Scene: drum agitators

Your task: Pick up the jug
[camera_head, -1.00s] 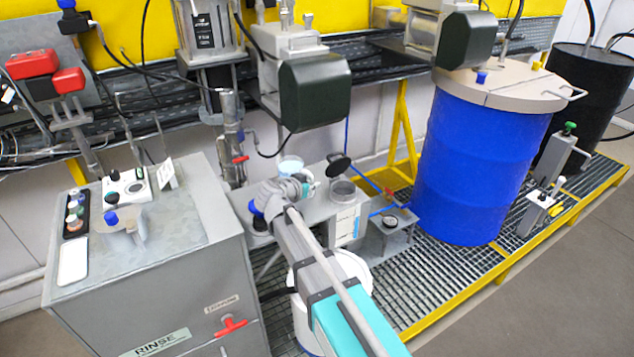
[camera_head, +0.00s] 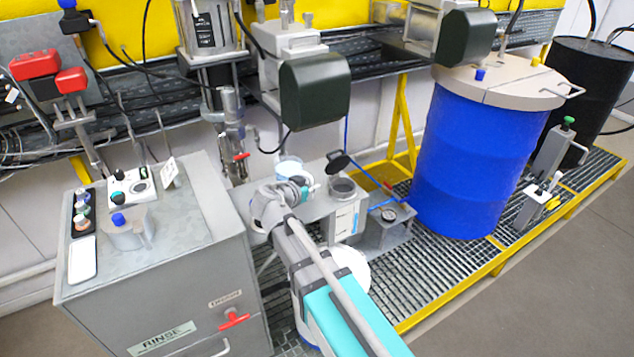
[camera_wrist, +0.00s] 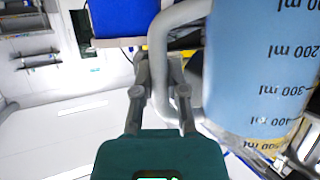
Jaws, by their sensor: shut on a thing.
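The jug (camera_wrist: 258,65) is light blue and translucent, with black ml markings and a pale handle (camera_wrist: 160,45). In the head view the jug (camera_head: 289,166) shows as a small pale-blue shape just beyond my gripper (camera_head: 294,186), at the grey bench. My wrist and gripper partly hide it there, and I cannot tell whether its base touches the bench.
A grey rinse cabinet (camera_head: 175,275) stands at left and a blue drum (camera_head: 470,165) at right. A dark motor housing (camera_head: 314,90) overhangs behind. A white container sits below my arm.

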